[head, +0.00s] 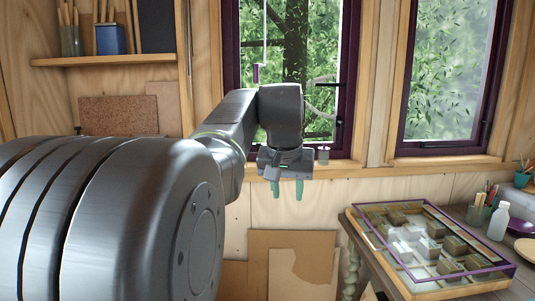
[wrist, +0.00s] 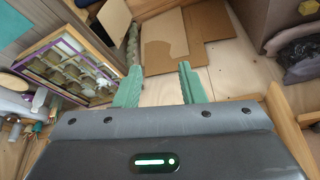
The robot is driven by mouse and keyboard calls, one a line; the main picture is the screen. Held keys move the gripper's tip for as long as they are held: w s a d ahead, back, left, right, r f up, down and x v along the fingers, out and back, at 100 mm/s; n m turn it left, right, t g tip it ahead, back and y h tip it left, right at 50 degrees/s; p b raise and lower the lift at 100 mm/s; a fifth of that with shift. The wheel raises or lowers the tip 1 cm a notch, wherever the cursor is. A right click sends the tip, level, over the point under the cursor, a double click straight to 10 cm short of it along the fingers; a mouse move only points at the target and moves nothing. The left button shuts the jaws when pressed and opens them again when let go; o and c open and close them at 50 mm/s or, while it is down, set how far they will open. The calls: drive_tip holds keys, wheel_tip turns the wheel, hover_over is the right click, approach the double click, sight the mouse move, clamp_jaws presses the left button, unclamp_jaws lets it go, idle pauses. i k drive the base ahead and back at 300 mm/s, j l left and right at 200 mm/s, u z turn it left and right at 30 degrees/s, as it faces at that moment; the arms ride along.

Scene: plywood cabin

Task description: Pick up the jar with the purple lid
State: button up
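My gripper (head: 287,188) hangs in front of the window sill with its two green fingers pointing down. The fingers also show in the wrist view (wrist: 158,84), spread apart with nothing between them. I cannot make out a jar with a purple lid for certain in either view.
A table with a purple-framed display case (head: 430,284) stands at the right. Brown boards (head: 290,272) lean on the wall below the window. A shelf (head: 105,59) is upper left.

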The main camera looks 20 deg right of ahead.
sight(323, 159)
drive_tip(key=i+l, duration=1.9)
drive_tip(key=l, duration=0.25)
